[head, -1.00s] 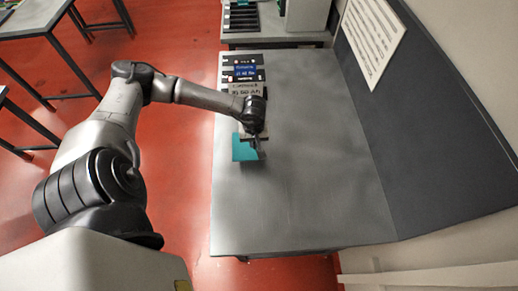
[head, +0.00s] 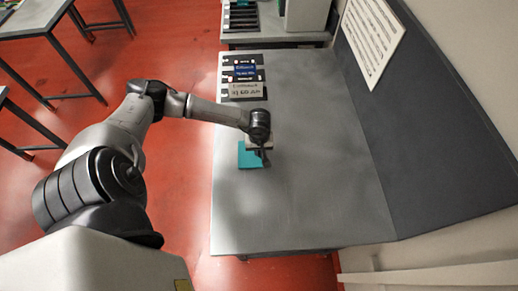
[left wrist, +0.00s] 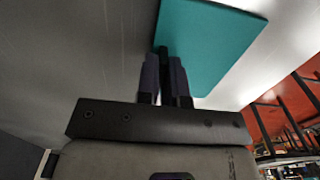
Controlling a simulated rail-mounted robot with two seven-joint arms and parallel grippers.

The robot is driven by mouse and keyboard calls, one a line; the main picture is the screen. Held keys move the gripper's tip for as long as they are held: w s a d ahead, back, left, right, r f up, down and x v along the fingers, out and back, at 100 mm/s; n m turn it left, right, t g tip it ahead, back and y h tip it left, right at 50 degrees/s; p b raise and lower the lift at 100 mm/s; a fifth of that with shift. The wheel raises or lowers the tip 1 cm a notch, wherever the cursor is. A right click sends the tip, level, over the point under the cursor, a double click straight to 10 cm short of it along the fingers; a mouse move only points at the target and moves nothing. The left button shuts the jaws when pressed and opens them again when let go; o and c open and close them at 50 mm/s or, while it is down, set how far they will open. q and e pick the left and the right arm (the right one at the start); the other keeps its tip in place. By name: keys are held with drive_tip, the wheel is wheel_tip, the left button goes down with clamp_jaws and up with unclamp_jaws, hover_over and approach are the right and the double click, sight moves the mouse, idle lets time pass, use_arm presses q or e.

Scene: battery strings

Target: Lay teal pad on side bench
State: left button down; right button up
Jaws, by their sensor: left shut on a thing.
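The teal pad (head: 247,156) is a flat square over the left part of the grey bench (head: 300,200) in the head view. My left gripper (head: 264,158) is at the pad's right edge, shut on it. In the left wrist view the closed fingers (left wrist: 165,55) meet the edge of the pad (left wrist: 210,45), which stretches out beyond them. I cannot tell whether the pad touches the bench top. My right gripper is not in view.
Battery units with labels (head: 244,90) lie at the bench's far left end. A dark panel (head: 415,110) with a white sheet (head: 372,38) borders the right side. Another bench with a black rack (head: 240,18) stands behind. The bench's middle and front are clear.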

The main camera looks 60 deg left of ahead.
use_arm(q)
drive_tip(key=shift+f, duration=0.15)
drive_tip(key=c, duration=1.3)
unclamp_jaws()
drive_tip(key=shift+o, duration=0.2)
